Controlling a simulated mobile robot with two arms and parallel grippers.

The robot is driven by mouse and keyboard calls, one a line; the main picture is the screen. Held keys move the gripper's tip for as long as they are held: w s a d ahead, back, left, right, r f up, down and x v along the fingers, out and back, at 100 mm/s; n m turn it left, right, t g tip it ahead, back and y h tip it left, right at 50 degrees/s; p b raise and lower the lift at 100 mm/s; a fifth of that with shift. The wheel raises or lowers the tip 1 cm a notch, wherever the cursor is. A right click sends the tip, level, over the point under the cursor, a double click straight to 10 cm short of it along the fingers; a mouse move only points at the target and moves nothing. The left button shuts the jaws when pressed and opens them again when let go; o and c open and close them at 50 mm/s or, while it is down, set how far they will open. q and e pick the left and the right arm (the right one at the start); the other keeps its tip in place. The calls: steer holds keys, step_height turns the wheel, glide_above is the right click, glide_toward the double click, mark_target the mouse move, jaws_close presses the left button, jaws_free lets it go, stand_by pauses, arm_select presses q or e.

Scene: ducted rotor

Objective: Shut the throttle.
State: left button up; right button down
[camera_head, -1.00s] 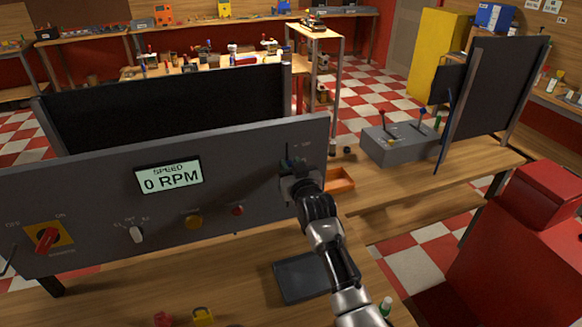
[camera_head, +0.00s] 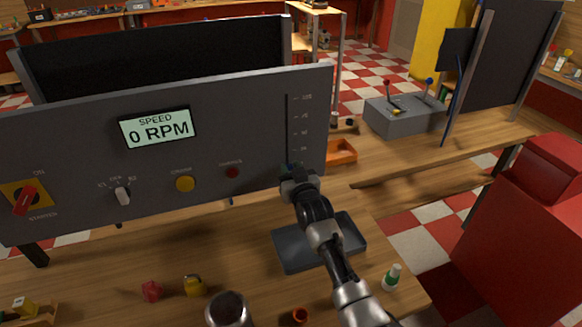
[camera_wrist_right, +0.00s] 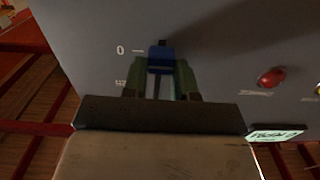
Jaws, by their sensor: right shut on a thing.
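The throttle is a blue knob (camera_wrist_right: 160,58) in a vertical slot (camera_head: 289,125) at the right end of the grey control panel (camera_head: 70,160). In the right wrist view the knob sits level with the 0 mark (camera_wrist_right: 121,50). My right gripper (camera_wrist_right: 163,75) is shut on the knob, one green finger on each side. In the head view my right gripper (camera_head: 290,173) is at the slot's low end and mostly hides the knob. The speed display (camera_head: 158,130) reads 0 RPM. My left gripper is not in view.
The panel also carries a red rotary switch (camera_head: 25,200), a white selector (camera_head: 123,195), a yellow button (camera_head: 185,184) and a red button (camera_head: 232,172). A dark tray (camera_head: 290,250) lies below my right arm. A red cabinet (camera_head: 525,230) stands at the right.

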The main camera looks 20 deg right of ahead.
steer(key=shift+f, duration=0.4)
steer(key=c, duration=0.9)
jaws_free()
steer(key=shift+r, duration=0.1)
steer(key=s, duration=0.5)
steer(key=s+b, duration=0.1)
steer(key=s, duration=0.4)
steer(key=shift+s+d+b, duration=0.2)
steer(key=shift+s+b, duration=0.1)
steer(key=shift+s, duration=0.1)
